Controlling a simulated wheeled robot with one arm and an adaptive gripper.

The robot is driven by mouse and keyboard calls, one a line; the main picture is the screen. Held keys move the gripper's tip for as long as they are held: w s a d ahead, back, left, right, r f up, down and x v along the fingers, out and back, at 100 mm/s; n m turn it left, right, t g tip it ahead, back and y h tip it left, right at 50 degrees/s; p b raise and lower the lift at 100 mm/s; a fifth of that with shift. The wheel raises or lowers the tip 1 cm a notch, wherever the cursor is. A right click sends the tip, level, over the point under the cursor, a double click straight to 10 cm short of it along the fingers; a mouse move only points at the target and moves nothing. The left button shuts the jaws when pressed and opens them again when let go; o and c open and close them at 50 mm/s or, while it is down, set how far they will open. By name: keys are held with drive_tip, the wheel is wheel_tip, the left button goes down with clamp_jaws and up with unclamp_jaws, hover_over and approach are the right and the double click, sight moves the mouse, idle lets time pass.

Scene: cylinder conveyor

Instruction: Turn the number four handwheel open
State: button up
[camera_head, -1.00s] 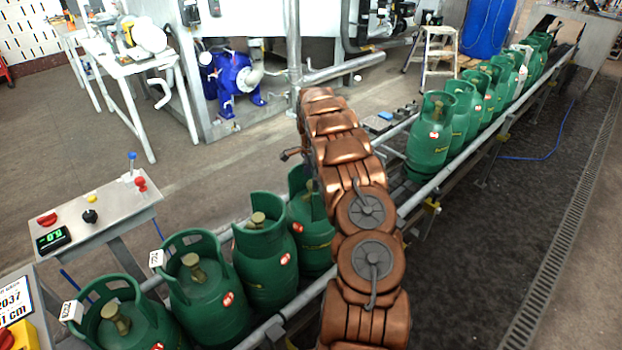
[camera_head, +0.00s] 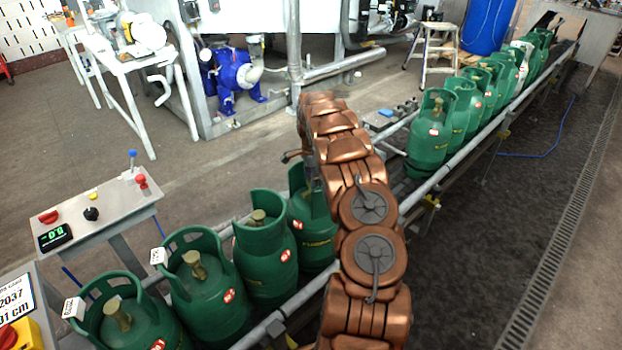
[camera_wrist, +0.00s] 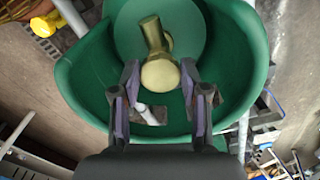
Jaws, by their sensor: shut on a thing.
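In the wrist view, my gripper (camera_wrist: 160,78) has its two fingers on either side of a round brass handwheel (camera_wrist: 160,74) and is shut on it. The handwheel sits on a brass valve (camera_wrist: 151,33) inside the open collar of a green gas cylinder (camera_wrist: 82,80). In the head view, my copper-coloured arm hides the gripper and the held handwheel. A green cylinder (camera_head: 310,228) stands just left of my arm, its top partly covered. I cannot read a number four on any cylinder.
Several other green cylinders stand along the conveyor, including one at the near left (camera_head: 265,265) and one beyond my arm (camera_head: 428,145). A control panel (camera_head: 100,213) with knobs and a display stands at left. Metal conveyor rails (camera_head: 460,155) border the row.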

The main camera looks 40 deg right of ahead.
drive_tip(key=shift+c, duration=1)
drive_tip(key=shift+f+b, duration=0.15)
drive_tip(key=shift+b, duration=0.35)
